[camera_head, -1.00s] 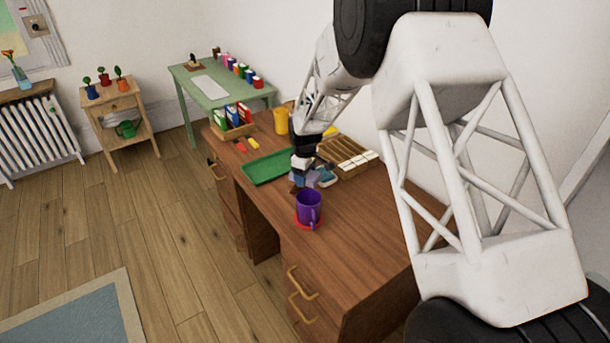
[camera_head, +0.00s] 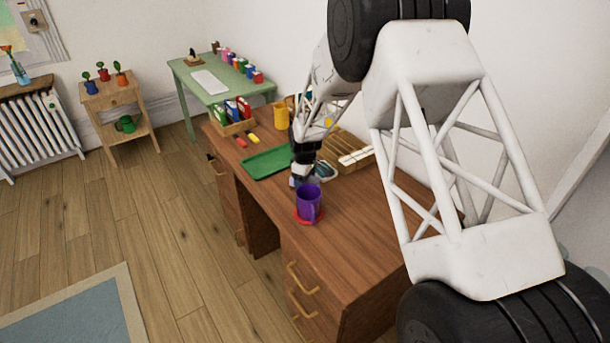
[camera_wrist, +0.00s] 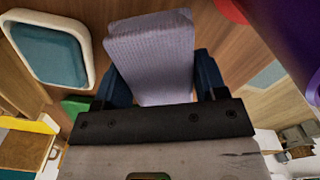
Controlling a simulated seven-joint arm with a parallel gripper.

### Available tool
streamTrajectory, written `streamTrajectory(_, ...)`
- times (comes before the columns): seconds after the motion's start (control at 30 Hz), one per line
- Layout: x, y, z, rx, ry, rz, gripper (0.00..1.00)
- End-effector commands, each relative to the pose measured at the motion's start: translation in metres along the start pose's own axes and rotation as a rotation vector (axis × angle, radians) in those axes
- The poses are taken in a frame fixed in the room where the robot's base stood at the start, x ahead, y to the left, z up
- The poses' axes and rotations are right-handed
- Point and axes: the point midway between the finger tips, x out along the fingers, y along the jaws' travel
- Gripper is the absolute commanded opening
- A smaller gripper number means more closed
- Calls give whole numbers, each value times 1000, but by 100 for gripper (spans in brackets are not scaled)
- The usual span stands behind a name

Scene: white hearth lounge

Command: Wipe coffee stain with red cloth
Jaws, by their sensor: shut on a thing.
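My gripper (camera_head: 302,180) is low over the brown desk, just behind the purple mug. In the wrist view my gripper (camera_wrist: 158,78) has its dark blue fingers on either side of a pale lavender, fine-textured block or folded cloth (camera_wrist: 150,45). It is shut on this thing, which looks lavender, not red. A flat red piece (camera_head: 298,217) lies under the purple mug (camera_head: 308,200); its edge shows in the wrist view (camera_wrist: 232,10). I cannot tell whether it is a cloth or a coaster. I cannot make out a coffee stain clearly; the gripper and mug hide part of the desk.
A white-rimmed teal dish (camera_wrist: 82,45) is close beside my gripper. The desk's front (camera_head: 345,250) is clear.

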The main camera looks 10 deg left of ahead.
Motion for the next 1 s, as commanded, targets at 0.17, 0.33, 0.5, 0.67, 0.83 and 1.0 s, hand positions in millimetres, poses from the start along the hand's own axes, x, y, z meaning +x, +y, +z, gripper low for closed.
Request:
streamTrajectory(0.17, 16, 0, 0, 0, 0, 0, 43)
streamTrajectory(0.33, 31, 3, -5, 0, 1, 1, 43)
streamTrajectory(0.5, 34, 9, -18, -1, 0, 0, 43)
streamTrajectory(0.67, 34, 16, -31, 0, -1, -1, 43)
streamTrajectory(0.83, 34, 24, -45, 0, 0, 0, 43)
streamTrajectory(1.0, 34, 29, -55, 0, 0, 0, 43)
